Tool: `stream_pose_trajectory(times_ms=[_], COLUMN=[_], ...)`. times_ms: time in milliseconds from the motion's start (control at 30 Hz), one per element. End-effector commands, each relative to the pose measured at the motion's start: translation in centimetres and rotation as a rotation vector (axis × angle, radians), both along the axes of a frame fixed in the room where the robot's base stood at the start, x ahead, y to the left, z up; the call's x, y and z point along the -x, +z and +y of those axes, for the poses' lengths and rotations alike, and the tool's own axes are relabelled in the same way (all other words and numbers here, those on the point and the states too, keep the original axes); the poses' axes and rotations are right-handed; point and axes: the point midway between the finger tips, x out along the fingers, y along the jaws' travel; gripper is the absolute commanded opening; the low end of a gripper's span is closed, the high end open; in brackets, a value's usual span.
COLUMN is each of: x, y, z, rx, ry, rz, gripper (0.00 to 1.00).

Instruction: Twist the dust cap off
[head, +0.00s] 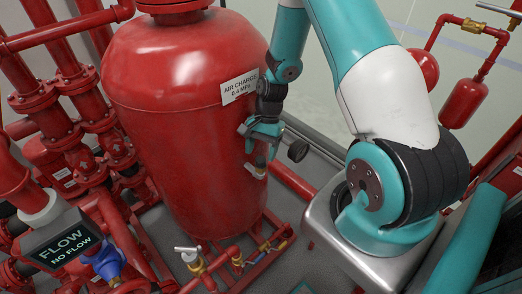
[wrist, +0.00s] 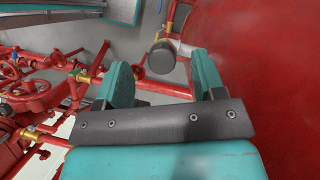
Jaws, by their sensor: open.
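My gripper (head: 262,150) is open beside the right side of the red tank (head: 180,110), below its AIR CHARGE label (head: 238,87). A dark grey round piece (wrist: 161,56) appears past the fingertips, near a red pipe. I cannot tell whether it is the dust cap or another fitting. The dust cap is not clearly visible in the head view.
A dark round piece (head: 297,151) stands right of my gripper. Red pipes with brass valves (head: 240,260) run low in front of the tank. A FLOW sign (head: 68,246) is at the lower left. The tank wall (wrist: 270,80) fills the right of the wrist view.

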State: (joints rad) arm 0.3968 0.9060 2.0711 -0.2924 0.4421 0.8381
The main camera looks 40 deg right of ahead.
Motion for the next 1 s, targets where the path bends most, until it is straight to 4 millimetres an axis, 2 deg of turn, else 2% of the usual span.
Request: stream_pose_trajectory(times_ms=[67,367,467,700,800,1000], x=[0.0,0.02,0.14,0.32,0.29,0.25], y=[0.77,0.67,0.75,0.75,0.71,0.68], z=[0.01,-0.01,-0.06,-0.03,-0.03,-0.04], rx=[0.0,0.0,-0.001,-0.002,-0.001,0.0], ry=[0.0,-0.004,-0.093,-0.518,-0.595,-0.604], rz=[0.0,0.0,0.001,0.001,0.0,-0.001], gripper=[0.63,0.63,0.63,0.63,0.63,0.63])
